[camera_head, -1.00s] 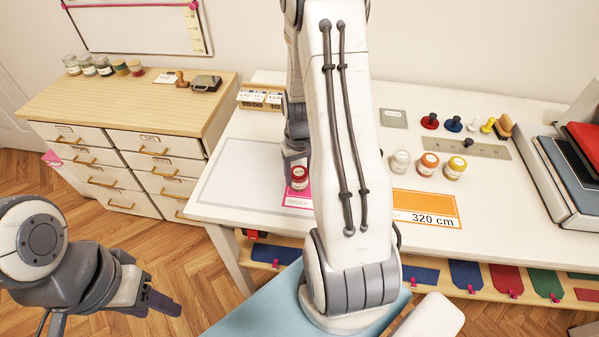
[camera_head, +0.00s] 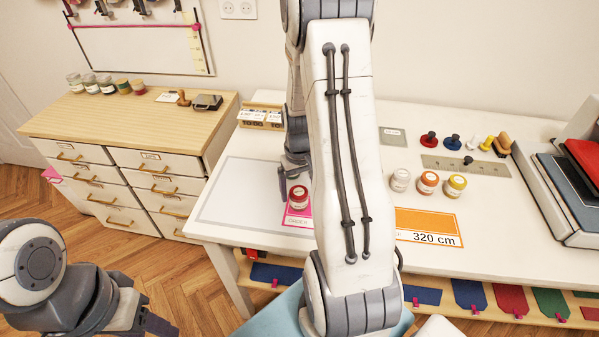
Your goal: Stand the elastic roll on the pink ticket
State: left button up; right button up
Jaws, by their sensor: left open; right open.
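A small red-topped roll (camera_head: 298,197) with a white label stands upright on the pink ticket (camera_head: 292,218) near the table's front left. I take it for the elastic roll, but its label is too small to read. My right gripper (camera_head: 287,184) is open, just behind and to the left of the red roll. Its fingers are partly hidden by the roll and by my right arm, and I cannot tell whether they touch it. My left gripper (camera_head: 160,327) is open and empty over the floor at the lower left, its tips partly cut off by the frame edge.
White (camera_head: 400,180), orange (camera_head: 427,184) and yellow (camera_head: 456,186) rolls stand right of my arm, behind an orange 320 cm ticket (camera_head: 425,222). A ruler (camera_head: 480,168) and several stamps lie behind them. A grey-outlined mat (camera_head: 235,195) lies clear at left.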

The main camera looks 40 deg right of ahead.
aim_at(299, 192)
notch_tip(299, 192, up, 10)
jog(key=shift+r+b, duration=0.15)
jog(key=shift+b, duration=0.25)
jog(key=s+a+r+n, duration=0.1)
jog(key=a+r+n, duration=0.1)
jog(key=a, duration=0.7)
jog(key=s+a+r+n, duration=0.1)
jog(key=a+n, duration=0.2)
jog(key=a, duration=0.7)
jog(key=s+a+r+n+y, duration=0.1)
jog(key=s+a+n, duration=0.4)
jog(key=s+a, duration=0.6)
jog(key=s, duration=0.3)
jog(key=shift+s+a+n, duration=0.15)
jog(key=shift+a+n, duration=0.25)
